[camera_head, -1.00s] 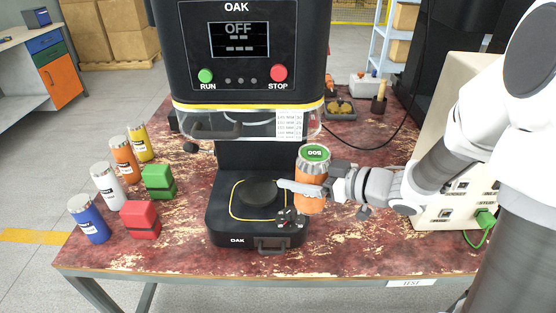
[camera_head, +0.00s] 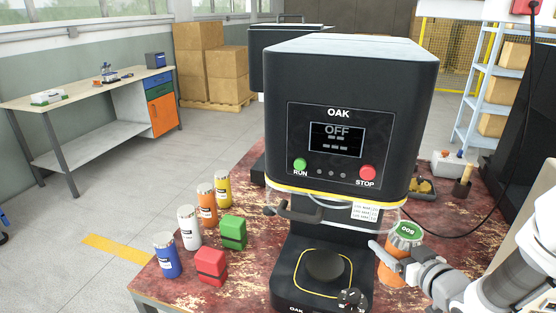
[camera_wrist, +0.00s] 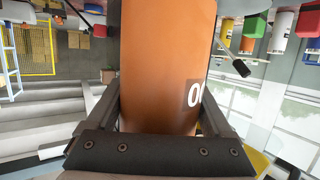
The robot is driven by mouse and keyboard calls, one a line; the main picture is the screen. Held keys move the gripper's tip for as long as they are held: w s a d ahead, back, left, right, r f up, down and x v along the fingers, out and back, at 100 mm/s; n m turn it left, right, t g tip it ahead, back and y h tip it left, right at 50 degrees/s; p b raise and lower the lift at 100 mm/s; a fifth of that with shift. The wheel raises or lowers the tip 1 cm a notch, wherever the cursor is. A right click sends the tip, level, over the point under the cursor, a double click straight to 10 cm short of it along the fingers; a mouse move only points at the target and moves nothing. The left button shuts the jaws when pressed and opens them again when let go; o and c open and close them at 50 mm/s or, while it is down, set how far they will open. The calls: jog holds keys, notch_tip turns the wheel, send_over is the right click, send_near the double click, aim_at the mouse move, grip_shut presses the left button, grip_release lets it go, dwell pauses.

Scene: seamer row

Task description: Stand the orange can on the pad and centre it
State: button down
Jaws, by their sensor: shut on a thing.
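The orange can (camera_head: 393,271) has a green top marked with a number and is upright, just right of the seamer's base. My gripper (camera_head: 402,263) is shut on it from the right. In the wrist view the orange can (camera_wrist: 168,65) fills the middle between the two fingers of my gripper (camera_wrist: 160,125), with part of a white number showing. The pad (camera_head: 325,264) is a dark round disc inside a yellow outline on the seamer base, and it is empty. The can's bottom is partly hidden, so I cannot tell whether it touches the table.
The OAK seamer (camera_head: 350,110) reads OFF and overhangs behind the pad. A black knob (camera_head: 351,299) sits at the base's front right. Left are blue (camera_head: 166,256), white (camera_head: 188,228), orange (camera_head: 207,206) and yellow (camera_head: 222,190) cans, with red (camera_head: 210,267) and green (camera_head: 233,232) blocks.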

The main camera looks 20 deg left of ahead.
jog(key=d+f+m+t+h+p, duration=0.2)
jog(key=d+f+m+h+p, duration=0.3)
jog(key=d+m+h+p, duration=0.1)
jog(key=shift+w+d+f+m+t+h, duration=0.2)
jog(key=shift+d+f+m+t+h, duration=0.3)
jog(key=shift+d+h, duration=0.95)
